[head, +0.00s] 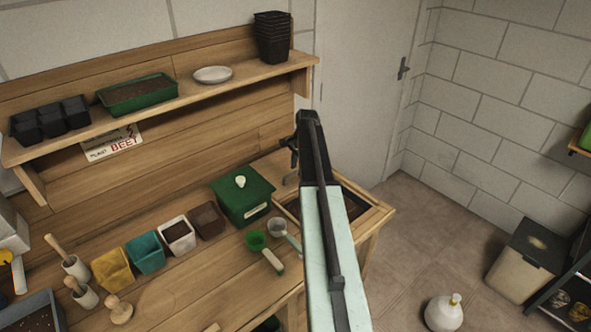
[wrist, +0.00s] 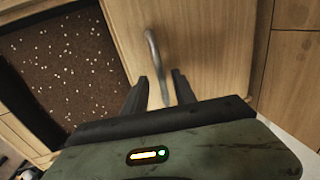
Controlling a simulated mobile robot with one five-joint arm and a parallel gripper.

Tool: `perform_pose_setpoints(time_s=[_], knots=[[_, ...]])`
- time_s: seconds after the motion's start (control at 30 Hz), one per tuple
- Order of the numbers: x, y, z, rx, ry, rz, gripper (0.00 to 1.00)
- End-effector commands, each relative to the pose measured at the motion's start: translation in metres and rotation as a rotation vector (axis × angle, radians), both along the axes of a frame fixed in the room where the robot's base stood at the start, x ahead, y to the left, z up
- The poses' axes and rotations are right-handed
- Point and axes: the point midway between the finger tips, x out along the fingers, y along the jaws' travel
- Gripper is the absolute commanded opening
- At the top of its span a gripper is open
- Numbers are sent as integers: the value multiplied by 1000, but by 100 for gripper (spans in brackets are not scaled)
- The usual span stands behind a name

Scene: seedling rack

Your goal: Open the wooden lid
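The wooden lid (wrist: 205,45) is a pale flat panel filling the middle of the wrist view. A curved grey metal handle (wrist: 153,48) stands on it. My gripper (wrist: 160,76) is open, with one dark finger on each side of the handle's lower part. Gaps seem to show between the handle and the fingers; contact is unclear. Dark soil with white specks (wrist: 65,65) lies in a dark-rimmed opening left of the lid.
A green lidded box (head: 243,198), a green scoop (head: 262,250) and a grey scoop (head: 280,231) lie left of my arm on the bench. Several coloured pots stand further left. A shelf (head: 215,90) runs above.

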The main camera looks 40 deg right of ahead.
Motion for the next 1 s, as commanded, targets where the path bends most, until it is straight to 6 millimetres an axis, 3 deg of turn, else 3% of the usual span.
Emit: perform_pose_setpoints(time_s=[0.27, 0.47, 0.73, 1.0], knots=[[0, 2, 2, 2, 1, 1, 32], [-4, 2, 25, 3, 1, 2, 32], [-13, 2, 73, 2, 1, 2, 32], [-15, 1, 76, 1, 1, 1, 32]])
